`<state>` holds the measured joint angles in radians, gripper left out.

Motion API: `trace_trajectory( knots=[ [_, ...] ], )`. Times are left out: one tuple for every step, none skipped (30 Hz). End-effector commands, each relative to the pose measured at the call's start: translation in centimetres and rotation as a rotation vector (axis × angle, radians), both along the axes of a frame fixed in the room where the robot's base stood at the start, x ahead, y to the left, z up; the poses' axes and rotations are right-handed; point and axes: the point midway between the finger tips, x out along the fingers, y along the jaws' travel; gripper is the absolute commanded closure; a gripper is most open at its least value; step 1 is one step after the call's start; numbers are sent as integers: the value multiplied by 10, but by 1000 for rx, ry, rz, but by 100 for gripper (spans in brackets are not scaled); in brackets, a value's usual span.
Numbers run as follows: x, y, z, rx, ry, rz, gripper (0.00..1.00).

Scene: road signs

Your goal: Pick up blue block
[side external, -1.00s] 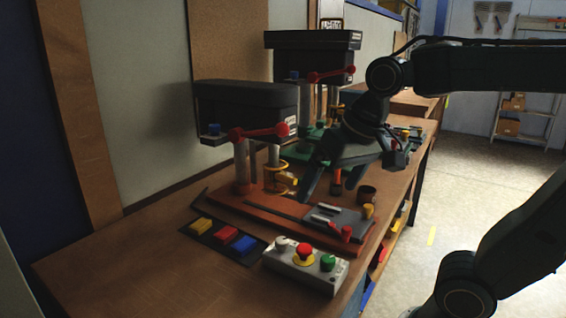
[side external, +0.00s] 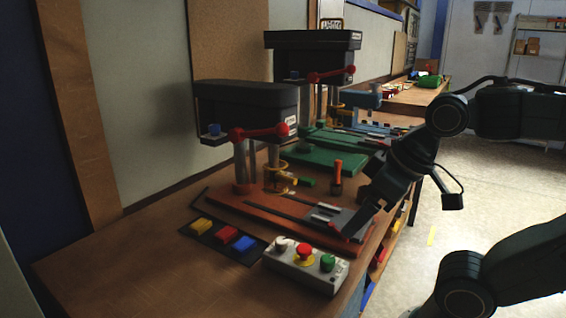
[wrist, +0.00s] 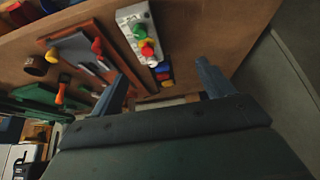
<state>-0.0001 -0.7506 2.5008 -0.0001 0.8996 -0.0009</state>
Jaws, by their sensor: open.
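The blue block (side external: 243,243) lies on a dark strip on the wooden bench, at the right end of a row with a red block (side external: 227,235) and a yellow block (side external: 201,225).
A white button box (side external: 306,267) with red and green buttons stands right in front of the blocks. Behind is a red-based drill press (side external: 225,203), with a green-based one (side external: 320,162) further back. The bench's front left is clear.

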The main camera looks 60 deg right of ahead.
Motion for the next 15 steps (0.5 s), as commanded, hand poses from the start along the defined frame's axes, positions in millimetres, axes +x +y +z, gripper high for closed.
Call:
trace_trajectory(
  knots=[
    [0, 0, 0, 0, 0, 0, 20],
    [0, 0, 0, 0, 0, -1, 20],
    [0, 0, 0, 0, 0, -1, 20],
    [0, 0, 0, 0, 0, -1, 20],
    [0, 0, 0, 0, 1, -1, 20],
    [1, 0, 1, 0, 2, -1, 20],
    [2, 0, 1, 0, 3, -1, 20],
    [3, 0, 2, 0, 4, -1, 20],
    [4, 0, 3, 0, 7, -2, 20],
    [6, 0, 4, 0, 11, -2, 20],
    [8, 0, 4, 1, 16, -3, 20],
    [11, 0, 6, 1, 22, -4, 20],
    [14, -1, 8, 0, 27, -4, 20],
    [17, -1, 9, 1, 34, -5, 20],
    [22, -1, 11, 1, 43, -6, 20]
  ],
)
